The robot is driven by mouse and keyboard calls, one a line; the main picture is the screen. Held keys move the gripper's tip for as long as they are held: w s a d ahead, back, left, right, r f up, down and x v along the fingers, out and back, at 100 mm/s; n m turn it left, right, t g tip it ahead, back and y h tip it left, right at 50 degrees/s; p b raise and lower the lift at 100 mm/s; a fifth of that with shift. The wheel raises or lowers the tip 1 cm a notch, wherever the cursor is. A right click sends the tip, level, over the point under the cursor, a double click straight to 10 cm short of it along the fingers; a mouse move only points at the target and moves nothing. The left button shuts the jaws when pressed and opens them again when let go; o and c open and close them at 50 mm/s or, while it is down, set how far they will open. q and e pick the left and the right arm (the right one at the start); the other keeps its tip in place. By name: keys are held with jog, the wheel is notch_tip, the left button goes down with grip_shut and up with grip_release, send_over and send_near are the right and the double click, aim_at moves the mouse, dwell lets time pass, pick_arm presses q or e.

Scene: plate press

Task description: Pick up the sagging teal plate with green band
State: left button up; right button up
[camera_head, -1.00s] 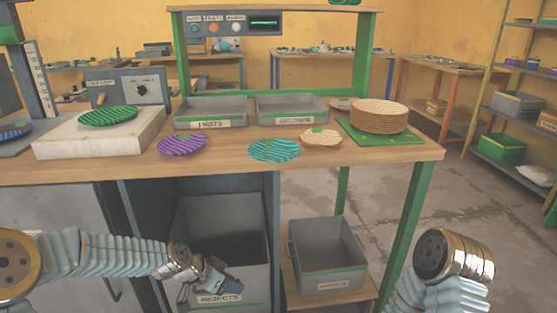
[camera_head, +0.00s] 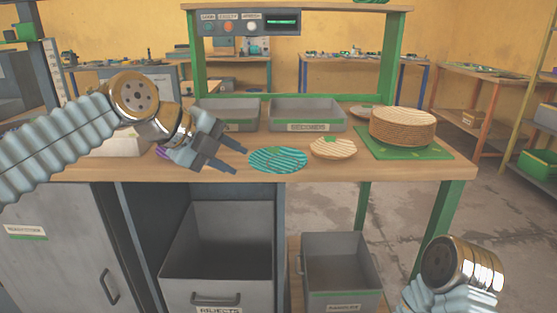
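The teal plate (camera_head: 279,160) lies at the front of the wooden bench, with dark stripes across it. A small green patch shows near its top edge. My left gripper (camera_head: 233,158) is just left of the plate, its two fingers spread apart and pointing at the plate's left rim. Nothing is between the fingers. My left arm hides most of the purple plate (camera_head: 161,152) and the pale block behind it. My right arm's wrist shows at the lower right, but its gripper is out of view.
A beige plate (camera_head: 333,148) lies close right of the teal one. A stack of beige plates (camera_head: 402,127) stands on a green mat (camera_head: 437,153). The seconds tray (camera_head: 307,115) is behind. Open bins, including the rejects bin (camera_head: 218,250), sit below the bench.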

pick_arm(q)
jog(key=x, duration=0.2)
jog(key=p+x, duration=0.1)
jog(key=x, duration=0.2)
jog(key=shift+w+d+p, duration=0.15)
jog(key=shift+d+p, duration=0.15)
jog(key=shift+d, duration=0.2)
grip_shut()
